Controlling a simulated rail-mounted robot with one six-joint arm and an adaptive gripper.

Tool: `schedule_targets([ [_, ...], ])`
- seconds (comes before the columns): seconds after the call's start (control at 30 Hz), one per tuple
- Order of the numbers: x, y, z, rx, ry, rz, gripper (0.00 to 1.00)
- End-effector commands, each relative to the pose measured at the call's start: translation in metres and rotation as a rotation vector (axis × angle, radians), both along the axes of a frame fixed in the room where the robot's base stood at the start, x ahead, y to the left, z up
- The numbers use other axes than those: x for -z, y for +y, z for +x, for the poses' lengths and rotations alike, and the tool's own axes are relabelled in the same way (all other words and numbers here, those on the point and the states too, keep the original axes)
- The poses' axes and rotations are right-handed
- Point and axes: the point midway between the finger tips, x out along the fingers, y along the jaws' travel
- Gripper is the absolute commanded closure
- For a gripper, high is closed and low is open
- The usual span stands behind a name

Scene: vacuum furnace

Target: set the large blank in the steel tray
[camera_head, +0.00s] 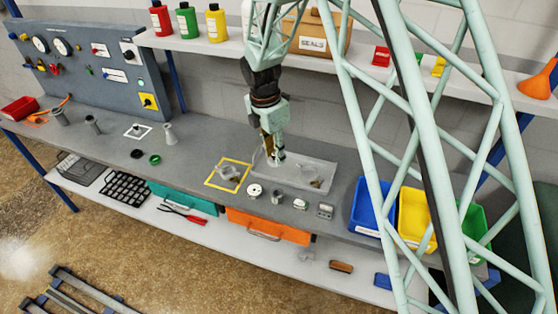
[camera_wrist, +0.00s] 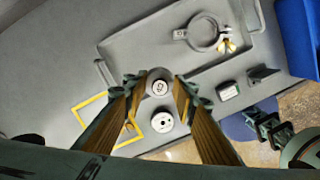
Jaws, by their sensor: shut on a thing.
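My gripper (camera_head: 275,160) is low over the left end of the shallow steel tray (camera_head: 327,166). In the wrist view, my gripper (camera_wrist: 158,88) is shut on a grey round piece with a mark on its top, apparently the large blank (camera_wrist: 158,84). In the head view I cannot make the blank out at the fingertips. The steel tray (camera_wrist: 125,38) spreads beyond the fingers in the wrist view. A ring-shaped piece with a brassy part (camera_wrist: 205,34) lies in its far side. I cannot tell whether the blank touches the tray floor.
A white disc (camera_head: 254,190), a small round piece (camera_head: 277,197) and two small blocks (camera_head: 300,203) (camera_head: 325,210) stand in front of the tray. A yellow-framed spot (camera_head: 211,182) lies left, holding a grey piece. Blue (camera_head: 366,207) and yellow bins stand right.

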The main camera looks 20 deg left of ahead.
Motion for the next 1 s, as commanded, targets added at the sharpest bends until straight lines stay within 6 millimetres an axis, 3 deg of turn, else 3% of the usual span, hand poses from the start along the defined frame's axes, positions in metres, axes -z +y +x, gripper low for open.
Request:
schedule_targets([
  [0.1,0.0,-0.001,0.017,0.002,-0.001,0.001,0.86],
  [0.4,0.002,-0.002,0.045,0.0,0.0,0.0,0.86],
  [0.7,0.022,-0.002,0.043,0.0,0.0,0.0,0.86],
  [1.0,0.023,-0.002,0.043,0.0,-0.001,0.001,0.86],
])
